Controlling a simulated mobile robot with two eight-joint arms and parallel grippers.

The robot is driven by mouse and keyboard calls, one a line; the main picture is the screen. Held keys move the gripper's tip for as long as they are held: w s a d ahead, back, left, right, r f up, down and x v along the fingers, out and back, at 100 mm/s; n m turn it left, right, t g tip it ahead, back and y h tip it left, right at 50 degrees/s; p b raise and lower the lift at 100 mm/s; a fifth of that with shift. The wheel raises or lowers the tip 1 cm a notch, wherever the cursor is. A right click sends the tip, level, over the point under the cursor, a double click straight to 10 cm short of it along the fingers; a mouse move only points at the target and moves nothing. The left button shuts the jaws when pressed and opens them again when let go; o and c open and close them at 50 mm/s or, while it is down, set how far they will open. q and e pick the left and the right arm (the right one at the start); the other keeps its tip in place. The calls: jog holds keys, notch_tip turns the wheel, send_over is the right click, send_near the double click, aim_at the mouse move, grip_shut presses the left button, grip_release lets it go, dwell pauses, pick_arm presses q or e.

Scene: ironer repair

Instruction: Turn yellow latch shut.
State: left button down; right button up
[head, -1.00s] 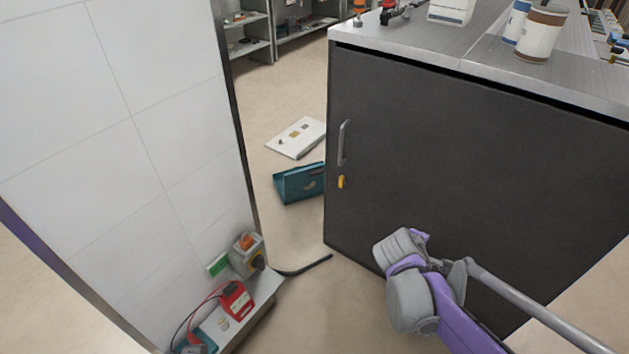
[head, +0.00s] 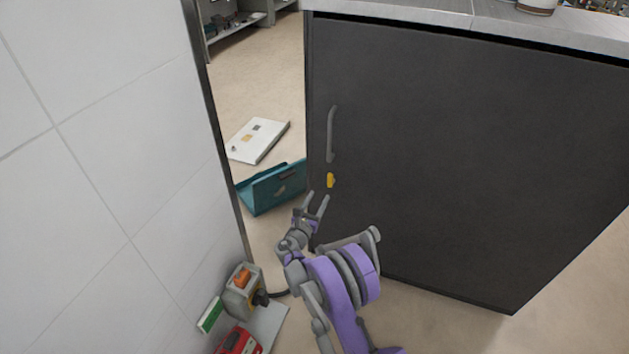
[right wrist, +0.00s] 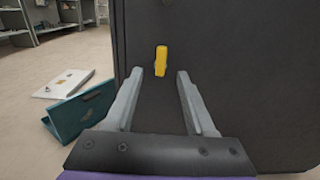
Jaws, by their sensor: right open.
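The yellow latch (head: 330,180) is on the dark cabinet door (head: 450,150), near its left edge and just below the grey bar handle (head: 332,134). In the right wrist view the latch (right wrist: 161,60) looks upright, ahead of and between my fingers. My right gripper (head: 317,200) is open and empty, a little below and left of the latch in the head view. In the right wrist view my right gripper (right wrist: 156,85) shows both fingers apart, not touching the latch. My left gripper is in neither view.
A white tiled wall (head: 100,150) stands at left. A switch box with an orange knob (head: 243,278) and a red device (head: 238,342) sit at its foot. A teal case (head: 270,188) and a white panel (head: 258,140) lie on the floor beyond the gap.

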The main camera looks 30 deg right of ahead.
aim_at(329, 178)
jog(key=b+x, duration=0.1)
jog(key=x, duration=0.9)
jog(key=shift+d+r, duration=0.1)
jog(key=shift+d, duration=0.2)
jog(key=shift+s, duration=0.1)
grip_shut()
